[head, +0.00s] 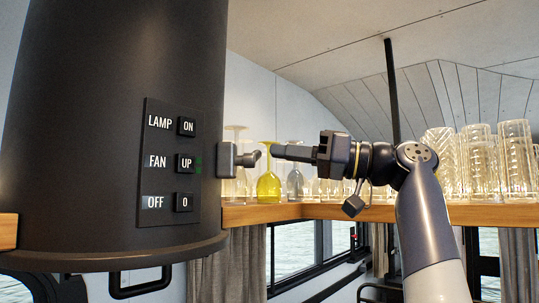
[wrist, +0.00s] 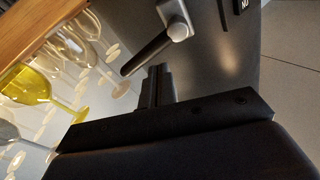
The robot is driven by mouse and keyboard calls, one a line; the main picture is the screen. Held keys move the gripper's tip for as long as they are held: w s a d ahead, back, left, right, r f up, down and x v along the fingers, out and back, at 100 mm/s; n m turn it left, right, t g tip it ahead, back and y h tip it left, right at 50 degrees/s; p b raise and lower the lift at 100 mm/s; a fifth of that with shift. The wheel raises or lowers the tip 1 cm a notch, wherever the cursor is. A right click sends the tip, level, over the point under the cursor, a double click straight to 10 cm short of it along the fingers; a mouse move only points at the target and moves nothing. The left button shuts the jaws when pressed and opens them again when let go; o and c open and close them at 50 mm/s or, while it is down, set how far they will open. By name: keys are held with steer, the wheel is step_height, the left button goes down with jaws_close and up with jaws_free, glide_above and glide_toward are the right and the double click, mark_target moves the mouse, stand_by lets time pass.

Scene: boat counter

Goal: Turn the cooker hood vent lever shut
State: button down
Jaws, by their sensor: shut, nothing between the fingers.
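The black cooker hood (head: 75,110) fills the left of the head view. Its vent lever (head: 252,157) sticks out from a grey mount (head: 227,160) on the hood's right side. In the wrist view the lever (wrist: 146,55) is a dark rod slanting down-left from its light grey mount (wrist: 178,27). My gripper (head: 276,151) points left at the lever's end from the right. In the wrist view its shut, empty fingertips (wrist: 158,70) are just below the rod. I cannot tell whether they touch it.
A wooden shelf (head: 300,211) with several glasses, including a yellow one (head: 268,187), runs behind the lever and my arm. A panel of LAMP, FAN and OFF buttons (head: 172,163) is on the hood's front. A dark pole (head: 392,90) stands behind my arm.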

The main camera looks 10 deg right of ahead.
mark_target(258, 153)
steer(key=w+d+n+g+y, duration=0.1)
steer(key=d+n+g+y, duration=0.35)
steer(key=d+n, duration=0.2)
steer(key=w+a+n+y+p, duration=0.1)
steer(key=w+a+n, duration=0.1)
steer(key=a, duration=0.6)
steer(key=shift+w+a+r, duration=0.3)
steer(key=shift+w+r, duration=0.05)
steer(key=shift+r, duration=0.05)
steer(key=shift+y, duration=0.25)
steer(key=shift+w+d+f+b, duration=0.1)
steer(key=shift+w+f+b, duration=0.15)
steer(key=shift+f+b, duration=0.5)
